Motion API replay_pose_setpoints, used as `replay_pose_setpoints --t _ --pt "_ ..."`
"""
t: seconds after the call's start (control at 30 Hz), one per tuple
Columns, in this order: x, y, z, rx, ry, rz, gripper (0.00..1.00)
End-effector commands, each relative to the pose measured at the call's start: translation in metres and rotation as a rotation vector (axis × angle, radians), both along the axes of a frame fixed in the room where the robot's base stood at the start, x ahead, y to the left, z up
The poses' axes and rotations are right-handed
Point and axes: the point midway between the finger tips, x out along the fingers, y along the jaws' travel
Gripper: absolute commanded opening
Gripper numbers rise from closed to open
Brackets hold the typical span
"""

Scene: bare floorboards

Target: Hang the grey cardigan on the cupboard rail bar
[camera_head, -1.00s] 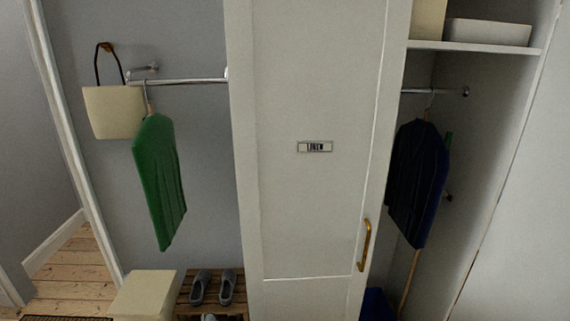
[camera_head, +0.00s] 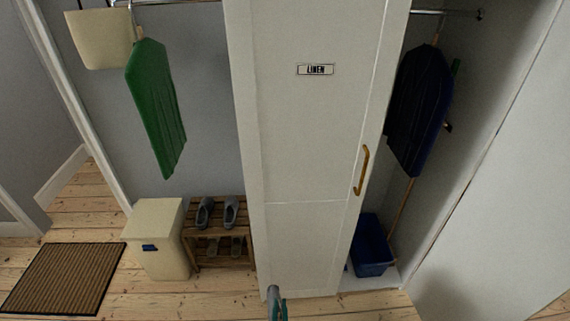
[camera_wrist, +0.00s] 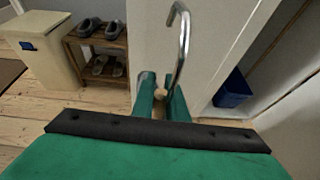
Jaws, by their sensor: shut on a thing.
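In the wrist view my gripper (camera_wrist: 162,98) has its green fingers shut around the neck of a hanger (camera_wrist: 183,45). The hanger's silver hook stands up above the fingers. No grey cardigan shows; what hangs below the hanger is hidden by my gripper. In the head view, my gripper (camera_head: 277,302) shows only partly at the bottom edge, in front of the cupboard door's foot. The cupboard rail bar (camera_head: 455,12) runs along the top right in the open side, far above my gripper. A navy garment (camera_head: 418,108) hangs from it.
The LINEN sliding door (camera_head: 305,150) covers the middle. Left of it a green garment (camera_head: 156,108) and a cream bag (camera_head: 100,40) hang above a shoe rack (camera_head: 218,232) and a cream bin (camera_head: 158,250). A blue tub (camera_head: 370,250) stands at the cupboard's bottom. A mat (camera_head: 65,278) lies left.

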Motion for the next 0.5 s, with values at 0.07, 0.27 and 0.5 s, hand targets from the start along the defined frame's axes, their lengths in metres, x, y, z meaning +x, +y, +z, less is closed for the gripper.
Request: replay_pose_setpoints --t 0.07,0.27,0.5 --pt "-0.005 -0.008 -0.005 -0.001 -0.001 -0.007 0.0" --pt "-0.012 -0.016 -0.013 -0.001 -0.001 -0.016 0.0" --pt "-0.013 -0.018 -0.013 -0.001 -0.002 -0.017 0.0"
